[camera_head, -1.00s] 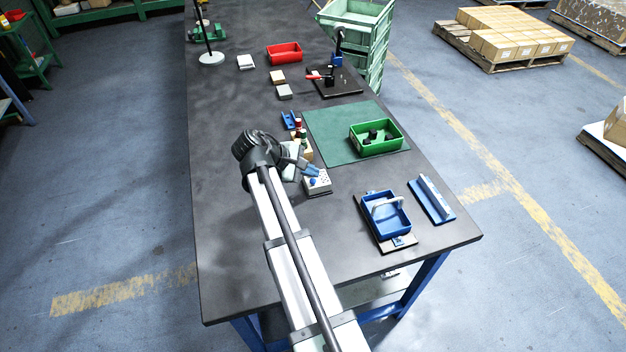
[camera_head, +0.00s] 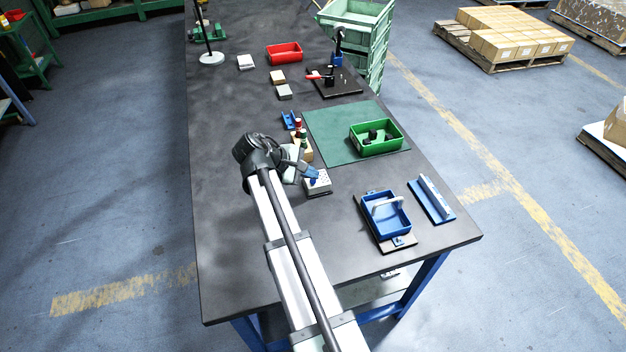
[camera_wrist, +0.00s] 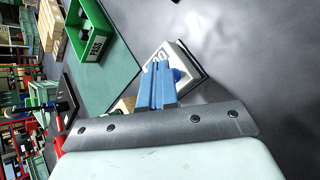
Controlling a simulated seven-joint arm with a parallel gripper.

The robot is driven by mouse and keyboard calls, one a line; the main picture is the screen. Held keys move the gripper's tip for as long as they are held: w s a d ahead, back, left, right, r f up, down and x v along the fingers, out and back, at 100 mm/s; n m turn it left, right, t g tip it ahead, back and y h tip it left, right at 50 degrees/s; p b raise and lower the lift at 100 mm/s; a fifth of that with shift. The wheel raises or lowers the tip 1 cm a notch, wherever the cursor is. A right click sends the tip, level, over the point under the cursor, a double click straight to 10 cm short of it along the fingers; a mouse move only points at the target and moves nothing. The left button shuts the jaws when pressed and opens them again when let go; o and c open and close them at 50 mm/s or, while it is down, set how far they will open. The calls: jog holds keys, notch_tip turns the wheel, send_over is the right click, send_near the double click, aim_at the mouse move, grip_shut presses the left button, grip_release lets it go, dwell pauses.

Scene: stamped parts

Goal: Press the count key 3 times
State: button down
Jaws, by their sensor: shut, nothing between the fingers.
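The counter box (camera_head: 319,185) is a small white box with a blue key, standing on the dark table. In the wrist view the counter box (camera_wrist: 184,62) shows beyond my fingertips, with part of its blue key (camera_wrist: 177,75) at the right of the fingers. My gripper (camera_head: 313,173) has blue fingers, shut and empty, over the box in the head view; my gripper (camera_wrist: 158,66) also shows in the wrist view. The fingers hide part of the box top. I cannot tell whether the fingertips touch the key.
A green bin (camera_head: 376,138) with dark parts stands on a green mat (camera_head: 330,122) behind the box. A blue basket (camera_head: 386,214) and a blue fixture (camera_head: 432,200) lie to the right. Small coloured pieces (camera_head: 301,135) stand close behind my gripper.

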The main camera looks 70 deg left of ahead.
jog(key=shift+f, duration=0.5)
dwell(0.7)
jog(key=shift+r, duration=0.95)
jog(key=shift+r, duration=0.1)
jog(key=shift+r, duration=2.4)
jog(key=shift+r, duration=0.1)
dwell(0.8)
notch_tip(320, 180, up, 4)
jog(key=shift+f, duration=0.2)
jog(key=shift+f, duration=0.15)
